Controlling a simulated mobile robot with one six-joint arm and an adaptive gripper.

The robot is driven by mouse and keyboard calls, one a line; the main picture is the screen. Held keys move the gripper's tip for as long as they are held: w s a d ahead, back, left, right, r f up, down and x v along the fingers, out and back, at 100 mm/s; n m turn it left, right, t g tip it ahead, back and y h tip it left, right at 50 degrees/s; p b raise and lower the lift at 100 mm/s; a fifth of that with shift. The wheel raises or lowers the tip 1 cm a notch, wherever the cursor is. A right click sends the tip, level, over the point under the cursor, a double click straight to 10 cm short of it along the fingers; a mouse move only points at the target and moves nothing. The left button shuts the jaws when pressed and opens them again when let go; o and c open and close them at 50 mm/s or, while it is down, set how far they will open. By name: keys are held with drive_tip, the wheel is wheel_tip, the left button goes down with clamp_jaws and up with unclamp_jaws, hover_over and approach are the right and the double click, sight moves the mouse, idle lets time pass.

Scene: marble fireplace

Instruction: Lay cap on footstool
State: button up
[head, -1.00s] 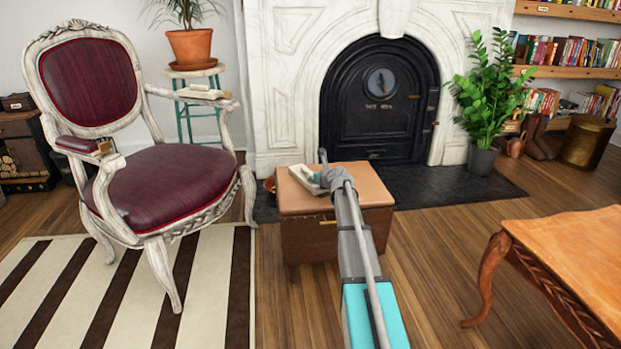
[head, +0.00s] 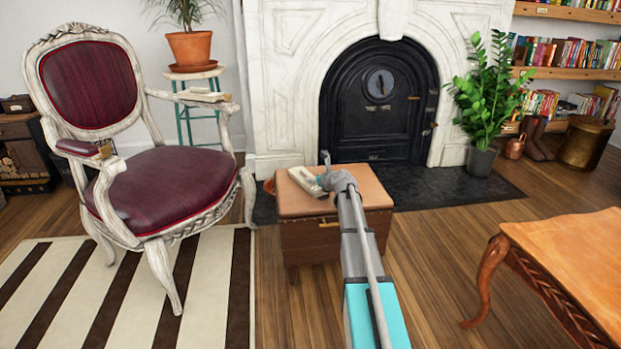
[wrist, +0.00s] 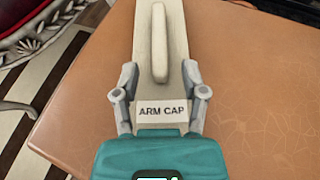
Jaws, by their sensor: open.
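The cap (head: 306,181) is a long pale cream piece with a raised ridge. In the wrist view the cap (wrist: 172,42) carries a label reading "ARM CAP". It appears to lie on the tan leather top of the footstool (head: 355,184), towards its left side. The leather top also fills much of the wrist view (wrist: 255,105). My gripper (head: 327,181) is at the near end of the cap. In the wrist view my gripper (wrist: 160,75) is open, with one finger on each side of the cap. The teal palm hides the cap's near end.
A white armchair (head: 157,193) with dark red upholstery stands left on a striped rug (head: 203,280); a similar pale piece (head: 204,95) lies on its arm. The fireplace (head: 380,100) is behind the footstool. A wooden table (head: 570,255) stands at right, with bare floor between.

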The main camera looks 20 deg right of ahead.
drive_tip(key=p+v, duration=0.3)
drive_tip(key=v, duration=0.6)
drive_tip(key=shift+s+r, duration=0.2)
drive_tip(key=shift+s, duration=0.1)
idle(0.3)
drive_tip(key=shift+a, duration=0.1)
drive_tip(key=s+a+f+n+g+y, duration=0.1)
drive_tip(key=s+a+f+n+g, duration=0.15)
drive_tip(key=a+n, duration=0.4)
drive_tip(key=s+a+f+n+g+y, duration=0.1)
drive_tip(key=s+a+f+n+g, duration=0.1)
drive_tip(key=s+a+n, duration=0.4)
drive_tip(key=s+a+f+n+g, duration=0.2)
drive_tip(key=a+f+n, duration=0.15)
drive_tip(key=a, duration=0.35)
drive_tip(key=s+a+f+n+g+h, duration=0.1)
drive_tip(key=s+a+n+g, duration=0.2)
drive_tip(key=s+n, duration=0.6)
drive_tip(key=s+a+f+n+g+h, duration=0.2)
drive_tip(key=s+a+n+g, duration=0.2)
drive_tip(key=s+a+n, duration=0.3)
drive_tip(key=s+n, duration=0.2)
drive_tip(key=s, duration=0.1)
drive_tip(key=shift+a+f+n, duration=0.2)
drive_tip(key=shift+f+n, duration=0.05)
drive_tip(key=shift+n, duration=0.15)
